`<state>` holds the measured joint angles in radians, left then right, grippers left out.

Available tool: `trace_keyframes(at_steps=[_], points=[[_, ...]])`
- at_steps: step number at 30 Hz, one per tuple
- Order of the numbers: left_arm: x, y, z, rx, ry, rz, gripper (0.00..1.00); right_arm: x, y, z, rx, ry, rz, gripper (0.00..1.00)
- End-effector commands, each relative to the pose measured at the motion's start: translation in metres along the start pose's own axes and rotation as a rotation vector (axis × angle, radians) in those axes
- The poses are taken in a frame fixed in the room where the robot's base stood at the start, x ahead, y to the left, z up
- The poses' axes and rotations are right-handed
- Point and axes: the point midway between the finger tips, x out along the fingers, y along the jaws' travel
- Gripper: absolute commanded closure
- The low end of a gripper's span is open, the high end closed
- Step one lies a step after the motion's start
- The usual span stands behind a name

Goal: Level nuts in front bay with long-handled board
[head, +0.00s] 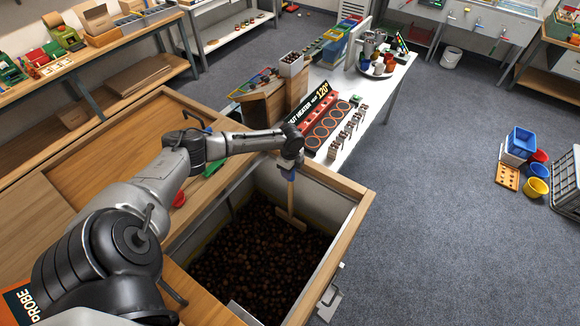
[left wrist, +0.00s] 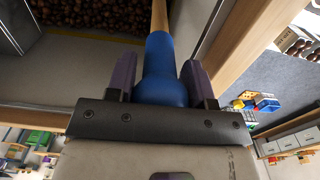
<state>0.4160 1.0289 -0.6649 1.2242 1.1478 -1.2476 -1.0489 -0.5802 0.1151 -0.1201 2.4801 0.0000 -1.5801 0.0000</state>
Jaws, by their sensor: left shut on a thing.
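My left gripper (head: 290,166) is shut on the blue grip of the long-handled board (head: 291,219). In the left wrist view the blue grip (left wrist: 166,72) sits between the two purple fingers of the gripper. The wooden handle slants down into the front bay and ends in a pale board near the bay's far right wall, at the nuts. The dark brown nuts (head: 250,250) cover the floor of the bay; they also show in the left wrist view (left wrist: 90,14). Whether the board presses into the nuts I cannot tell. My right gripper is not in view.
The bay has a wooden rim (head: 345,235) and pale inner walls. A wooden lid or top (head: 120,150) lies to its left. A white table (head: 375,100) with a red-and-black "120°" rack (head: 322,115) stands beyond. The grey floor at right is mostly clear.

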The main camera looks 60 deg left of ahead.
Motion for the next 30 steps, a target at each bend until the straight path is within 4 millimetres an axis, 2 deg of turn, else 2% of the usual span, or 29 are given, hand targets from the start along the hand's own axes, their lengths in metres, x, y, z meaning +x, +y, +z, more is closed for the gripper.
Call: trace_keyframes(at_steps=[8, 30], points=[[-0.007, -0.001, 0.001, -0.001, 0.000, -0.001, 0.90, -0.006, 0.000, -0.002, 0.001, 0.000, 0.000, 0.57], [-0.063, -0.001, 0.001, 0.000, -0.001, 0.000, 0.90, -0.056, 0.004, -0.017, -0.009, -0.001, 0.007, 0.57]])
